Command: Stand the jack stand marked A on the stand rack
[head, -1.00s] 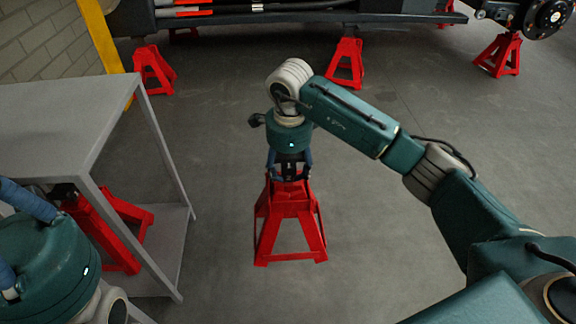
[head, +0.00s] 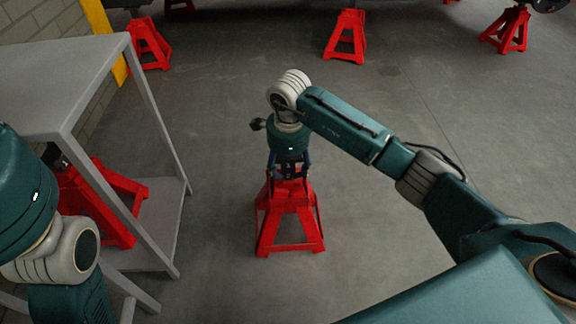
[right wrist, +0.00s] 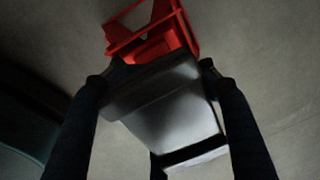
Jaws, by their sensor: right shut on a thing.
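A red jack stand (head: 290,220) is upright in the middle of the head view. My right gripper (head: 289,174) points down and is shut on its top. In the right wrist view, the dark grey head of the held jack stand (right wrist: 165,105) sits between the fingers, with its red frame beyond. No letter A is readable on it. I cannot tell whether its feet touch the floor. The grey stand rack (head: 75,75) is at the left, with a flat top and a lower shelf. My left arm shows at the lower left, its fingers out of view.
Another red stand (head: 105,200) is on the rack's lower shelf, partly hidden by a leg. More red stands (head: 346,35) (head: 507,30) (head: 148,45) stand at the back under the chassis. A yellow post (head: 105,35) is behind the rack. Floor between the rack and held stand is clear.

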